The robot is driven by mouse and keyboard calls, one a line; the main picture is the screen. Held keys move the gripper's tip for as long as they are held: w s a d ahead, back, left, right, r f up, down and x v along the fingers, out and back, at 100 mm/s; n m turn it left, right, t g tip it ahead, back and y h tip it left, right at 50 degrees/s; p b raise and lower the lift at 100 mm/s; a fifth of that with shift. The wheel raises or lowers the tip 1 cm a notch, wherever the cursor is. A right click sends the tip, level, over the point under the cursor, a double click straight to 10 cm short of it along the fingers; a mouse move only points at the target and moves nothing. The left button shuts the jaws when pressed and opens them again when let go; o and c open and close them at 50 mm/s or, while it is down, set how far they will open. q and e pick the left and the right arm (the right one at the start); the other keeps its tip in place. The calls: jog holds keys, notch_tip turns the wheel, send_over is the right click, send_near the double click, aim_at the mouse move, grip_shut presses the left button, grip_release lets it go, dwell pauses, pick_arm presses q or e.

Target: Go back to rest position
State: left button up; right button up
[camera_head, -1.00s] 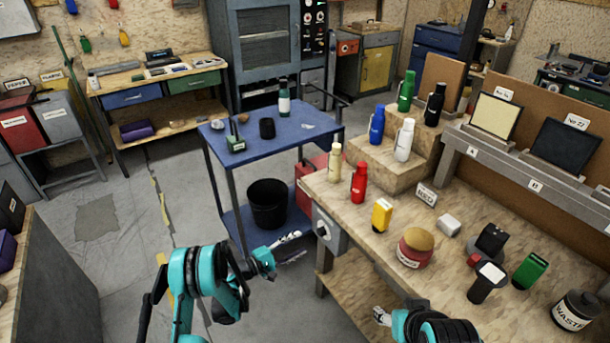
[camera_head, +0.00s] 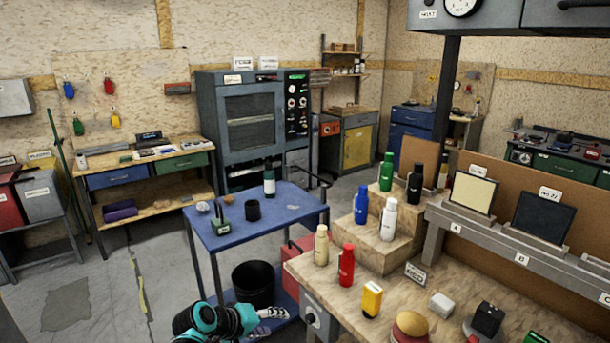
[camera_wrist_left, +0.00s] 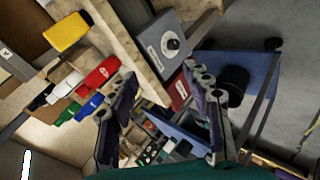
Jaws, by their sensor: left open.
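My left gripper (camera_head: 274,319) is low in the head view, in front of the blue cart and left of the wooden workbench. In the left wrist view its two fingers (camera_wrist_left: 165,88) are spread apart with nothing held between them. My teal left arm (camera_head: 215,320) shows only in part at the bottom edge. My right gripper is outside both current views.
The wooden workbench (camera_head: 325,283) carries several bottles, including a red one (camera_head: 346,265), and a yellow object (camera_head: 372,298). The blue cart (camera_head: 240,231) stands behind my left gripper, with a black bin (camera_head: 253,283) on its lower shelf. Floor at left is open.

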pick_arm(q)
jog(key=s+a+m+y, duration=0.2)
jog(key=s+a+y, duration=0.1)
jog(key=s, duration=0.7)
jog(key=s+a+m+y, duration=0.3)
jog(key=s+a, duration=0.2)
jog(key=s, duration=0.6)
jog(key=shift+s+a+r, duration=0.2)
jog(key=shift+a+r, duration=0.1)
jog(key=shift+r, duration=0.15)
jog(key=shift+s+a+f+y, duration=0.1)
jog(key=shift+s+a+y, duration=0.2)
jog(key=shift+s, duration=0.1)
jog(key=shift+c, duration=0.2)
